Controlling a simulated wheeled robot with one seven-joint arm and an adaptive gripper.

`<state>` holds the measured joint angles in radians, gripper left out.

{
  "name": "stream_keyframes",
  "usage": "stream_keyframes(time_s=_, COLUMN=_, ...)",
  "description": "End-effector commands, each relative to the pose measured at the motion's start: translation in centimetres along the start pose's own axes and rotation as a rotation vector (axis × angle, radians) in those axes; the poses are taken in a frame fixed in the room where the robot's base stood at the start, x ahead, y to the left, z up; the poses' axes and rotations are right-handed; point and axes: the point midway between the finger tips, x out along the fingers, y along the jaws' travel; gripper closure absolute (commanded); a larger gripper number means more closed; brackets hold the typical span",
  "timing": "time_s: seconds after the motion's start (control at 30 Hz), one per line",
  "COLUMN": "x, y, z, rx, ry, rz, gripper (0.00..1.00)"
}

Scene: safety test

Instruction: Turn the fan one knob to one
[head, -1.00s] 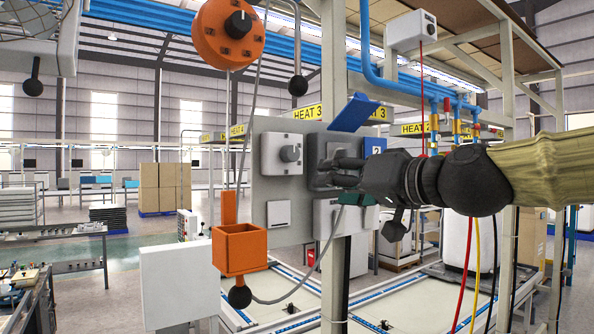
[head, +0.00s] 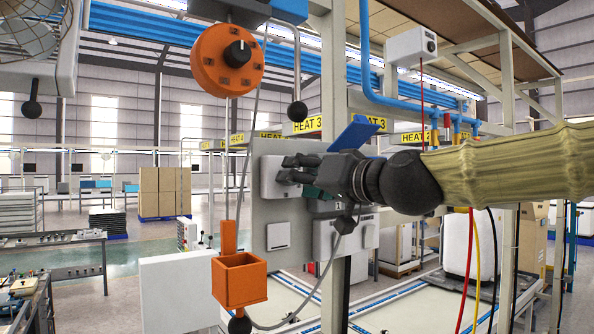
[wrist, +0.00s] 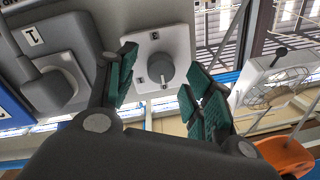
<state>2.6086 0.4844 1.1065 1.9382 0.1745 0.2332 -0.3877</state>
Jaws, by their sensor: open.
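My gripper (wrist: 158,74) is open, with green pads, and nothing is held. In the head view my gripper (head: 290,168) is in front of the light plate (head: 271,186) and hides its knob. I see no fan label. A caged fan shows at the top left of the head view (head: 25,35) and at the right of the wrist view (wrist: 272,85).
An orange disc (head: 212,75) with a black knob is above the panel. An orange box (head: 240,280) hangs below. A thin cable runs close to the panel.

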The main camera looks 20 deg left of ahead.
Motion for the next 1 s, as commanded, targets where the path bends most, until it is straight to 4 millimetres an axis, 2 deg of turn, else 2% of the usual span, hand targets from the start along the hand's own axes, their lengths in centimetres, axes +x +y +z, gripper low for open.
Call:
stream_keyframes(time_s=0.2, x=1.6, y=-0.1, z=-0.1, rx=0.001, ry=0.0, rz=-0.001, gripper=0.48)
stream_keyframes(time_s=0.57, x=1.9, y=0.0, z=0.0, rx=0.001, ry=0.0, rz=-0.001, gripper=0.48)
stream_keyframes(time_s=0.8, x=1.8, y=0.0, z=0.0, rx=0.0, ry=0.0, rz=-0.001, gripper=0.92)
stream_keyframes(time_s=0.83, x=1.8, y=0.0, z=0.0, rx=0.0, ry=0.0, rz=-0.001, gripper=0.95)
stream_keyframes(time_s=1.0, x=1.8, y=0.0, z=0.0, rx=0.004, ry=0.0, rz=-0.001, gripper=0.95)
